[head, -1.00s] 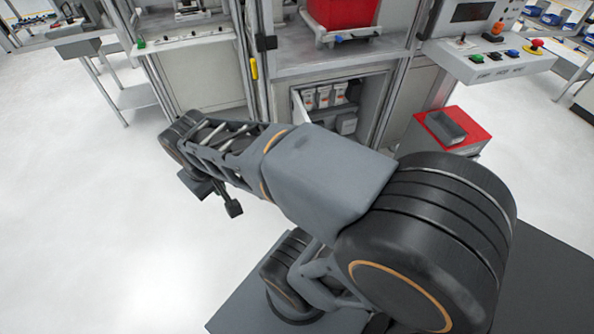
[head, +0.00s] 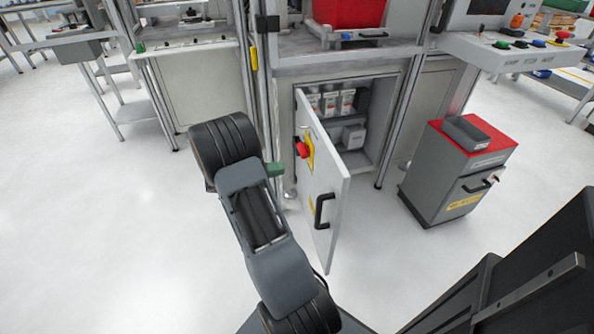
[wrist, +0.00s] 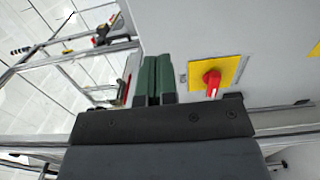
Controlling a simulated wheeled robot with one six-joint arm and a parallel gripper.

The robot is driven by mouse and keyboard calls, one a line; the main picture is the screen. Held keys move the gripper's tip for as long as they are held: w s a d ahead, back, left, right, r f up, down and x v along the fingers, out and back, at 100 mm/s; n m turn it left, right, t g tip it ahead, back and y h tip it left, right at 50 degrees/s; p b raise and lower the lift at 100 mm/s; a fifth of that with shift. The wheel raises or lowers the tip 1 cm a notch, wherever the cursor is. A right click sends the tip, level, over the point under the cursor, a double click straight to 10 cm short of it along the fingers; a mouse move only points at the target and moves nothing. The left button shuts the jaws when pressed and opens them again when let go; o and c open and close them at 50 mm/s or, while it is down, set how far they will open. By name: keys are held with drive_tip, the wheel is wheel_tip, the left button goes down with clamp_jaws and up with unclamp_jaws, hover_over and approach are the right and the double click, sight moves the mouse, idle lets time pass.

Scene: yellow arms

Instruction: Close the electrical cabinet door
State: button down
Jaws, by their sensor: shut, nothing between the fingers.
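The electrical cabinet (head: 387,112) stands under the workstation with its door (head: 322,190) swung well open towards me. The door is hinged on its left edge and carries a red switch on a yellow plate (head: 305,150) and a black handle (head: 320,210). The switch also shows in the wrist view (wrist: 212,82). My gripper (head: 275,170) is at the left, outer side of the door, near the switch. Its green fingers (wrist: 153,80) are together and empty, beside the door face. I cannot tell whether they touch it.
A grey cart with a red top (head: 465,160) stands to the right of the door. Components (head: 340,105) sit inside the cabinet. A vertical post (head: 262,80) stands behind my gripper. The floor (head: 120,240) at left is clear.

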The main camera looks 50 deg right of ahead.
sight(326, 161)
drive_tip(key=b+x, duration=0.1)
drive_tip(key=x, duration=1.2)
drive_tip(key=shift+d, duration=0.1)
